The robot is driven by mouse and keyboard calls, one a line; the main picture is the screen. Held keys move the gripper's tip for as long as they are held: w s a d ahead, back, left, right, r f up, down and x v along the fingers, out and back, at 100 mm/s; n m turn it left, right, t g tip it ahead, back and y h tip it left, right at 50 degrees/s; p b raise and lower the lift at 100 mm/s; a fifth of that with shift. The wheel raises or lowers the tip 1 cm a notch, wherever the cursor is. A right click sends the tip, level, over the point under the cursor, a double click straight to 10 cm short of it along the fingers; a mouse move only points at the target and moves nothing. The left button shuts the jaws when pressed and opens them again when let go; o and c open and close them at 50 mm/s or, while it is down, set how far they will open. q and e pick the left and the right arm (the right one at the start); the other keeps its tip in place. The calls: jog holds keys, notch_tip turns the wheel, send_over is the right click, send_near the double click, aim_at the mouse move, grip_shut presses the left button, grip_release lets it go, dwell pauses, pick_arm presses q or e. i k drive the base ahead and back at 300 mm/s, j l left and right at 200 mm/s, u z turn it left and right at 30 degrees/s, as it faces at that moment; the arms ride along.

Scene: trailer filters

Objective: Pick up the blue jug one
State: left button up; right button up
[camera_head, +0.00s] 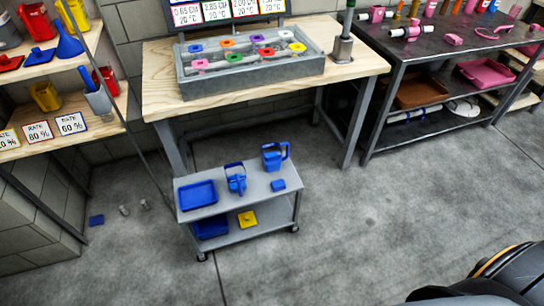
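A blue jug (273,157) with a side handle stands upright at the back right of the top shelf of a small grey cart (255,203). A second blue vessel (236,180), with a looped handle, stands to its left near the middle of the shelf. I cannot tell its exact type. A blue tray (198,195) lies on the left of the same shelf, and a small blue block (278,185) lies at the right. Neither of my grippers shows in this view.
A wooden workbench (170,90) with a grey tray of coloured parts (250,67) stands behind the cart. A dark metal table (440,60) is at the right, shelves (60,120) at the left. Small objects (125,210) lie on the left floor. The floor right of the cart is clear.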

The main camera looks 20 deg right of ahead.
aim_at(235, 169)
jog(key=i+l+u, duration=0.1)
jog(key=l+u, duration=0.25)
jog(key=l, duration=0.15)
jog(key=l+u, duration=0.75)
jog(key=l, duration=0.3)
